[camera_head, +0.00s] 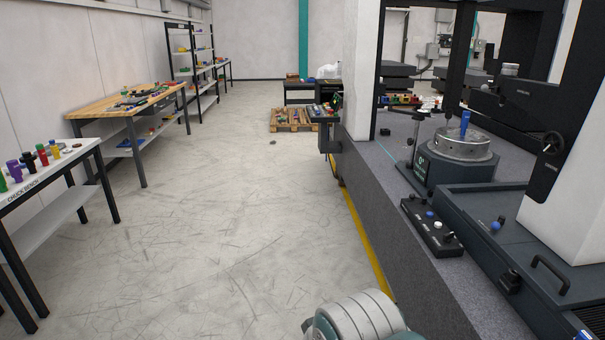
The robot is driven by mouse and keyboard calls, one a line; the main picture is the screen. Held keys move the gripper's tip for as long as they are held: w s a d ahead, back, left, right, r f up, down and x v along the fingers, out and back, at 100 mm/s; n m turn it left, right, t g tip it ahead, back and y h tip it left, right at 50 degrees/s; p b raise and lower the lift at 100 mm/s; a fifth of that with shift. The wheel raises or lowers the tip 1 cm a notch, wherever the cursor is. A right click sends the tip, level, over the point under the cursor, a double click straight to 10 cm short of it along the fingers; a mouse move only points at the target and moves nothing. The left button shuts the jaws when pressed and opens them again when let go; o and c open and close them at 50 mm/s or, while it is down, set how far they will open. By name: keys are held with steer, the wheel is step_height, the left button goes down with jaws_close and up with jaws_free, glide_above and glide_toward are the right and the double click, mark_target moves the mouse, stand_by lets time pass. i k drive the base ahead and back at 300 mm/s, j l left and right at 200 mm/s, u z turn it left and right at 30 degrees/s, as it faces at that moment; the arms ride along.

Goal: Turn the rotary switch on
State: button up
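I cannot tell for sure which thing is the rotary switch. A black control box (432,227) with several small knobs or buttons, blue and white among them, lies on the granite bed (374,205) at the right. A second small control panel (326,113) with coloured parts is mounted beside the white column, farther back. The marks on both are too small to read. A rounded grey and teal part of my own arm shows at the bottom centre, apart from both. My gripper is not in view.
A rotary table (466,146) with a blue piece stands on the bed behind the control box. A white table (44,172) and a wooden workbench (124,101) line the left. The floor (225,200) between is clear.

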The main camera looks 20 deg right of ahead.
mark_target(447, 237)
steer(key=i+l+z, duration=0.1)
steer(key=i+z, duration=0.3)
steer(key=i, duration=0.2)
steer(key=i+j+z, duration=0.1)
steer(key=i+z, duration=0.3)
steer(key=i, duration=0.25)
steer(key=i+z, duration=0.55)
steer(key=z, duration=0.3)
steer(key=i+j+z, duration=0.15)
steer(key=z, duration=0.25)
steer(key=i+j+z, duration=0.1)
steer(key=i+z, duration=0.25)
steer(key=z, duration=0.15)
steer(key=i+j+z, duration=0.25)
steer(key=z, duration=0.25)
steer(key=i, duration=0.05)
